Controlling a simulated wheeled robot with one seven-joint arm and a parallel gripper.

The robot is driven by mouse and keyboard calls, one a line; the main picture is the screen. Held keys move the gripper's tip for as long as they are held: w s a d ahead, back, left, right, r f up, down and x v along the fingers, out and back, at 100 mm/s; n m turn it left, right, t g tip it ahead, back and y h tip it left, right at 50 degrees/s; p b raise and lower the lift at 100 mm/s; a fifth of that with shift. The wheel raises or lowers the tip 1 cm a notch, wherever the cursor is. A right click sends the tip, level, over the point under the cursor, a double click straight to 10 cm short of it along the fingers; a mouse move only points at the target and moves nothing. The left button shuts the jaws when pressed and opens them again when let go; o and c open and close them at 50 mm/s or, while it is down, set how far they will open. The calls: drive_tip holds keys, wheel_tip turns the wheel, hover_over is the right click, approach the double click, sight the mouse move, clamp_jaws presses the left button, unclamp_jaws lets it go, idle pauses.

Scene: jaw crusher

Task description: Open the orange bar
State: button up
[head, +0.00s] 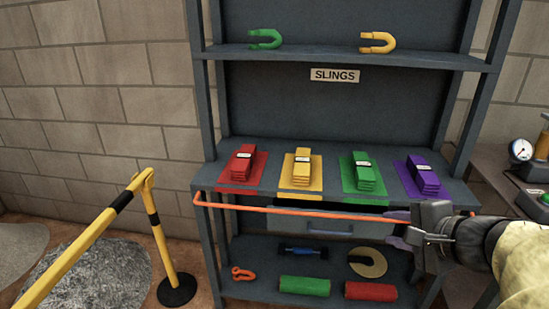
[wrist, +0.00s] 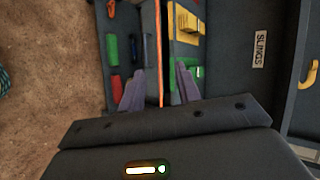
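The orange bar (head: 300,212) is a thin rod running level across the front of the grey shelf rack, just below the middle shelf's edge. Its left end bends back at the rack's left post, and its right part passes behind my gripper. My gripper (head: 390,228) is at the right part of the bar, with its purple fingers apart. In the wrist view, the orange bar (wrist: 158,35) runs between the two spread fingers of my gripper (wrist: 158,72). The fingers do not visibly touch it. I cannot tell whether the fingertips reach past it.
The rack's middle shelf (head: 275,177) holds red, yellow, green and purple sling stacks. A grey drawer (head: 310,226) sits behind the bar. A yellow barrier (head: 90,240) stands at left. A bench with a gauge (head: 521,150) is at right.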

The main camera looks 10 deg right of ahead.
drive_tip(key=a+f+n+g+h+b, duration=0.1)
drive_tip(key=a+f+n+g+b, duration=0.1)
drive_tip(key=f, duration=0.8)
drive_tip(key=a+f+n+g+h+b, duration=0.1)
drive_tip(key=a+f+n+g+b, duration=0.2)
drive_tip(key=a+f+n+b, duration=0.2)
drive_tip(key=a+f+n+g+h+b, duration=0.1)
drive_tip(key=a+f+n+g+b, duration=0.2)
drive_tip(key=f, duration=1.3)
drive_tip(key=a+n+b, duration=0.1)
drive_tip(key=a+n, duration=0.2)
drive_tip(key=n, duration=0.3)
drive_tip(key=shift+s+a+f+n, duration=0.15)
drive_tip(key=shift+a+n, duration=0.15)
drive_tip(key=shift+a, duration=0.05)
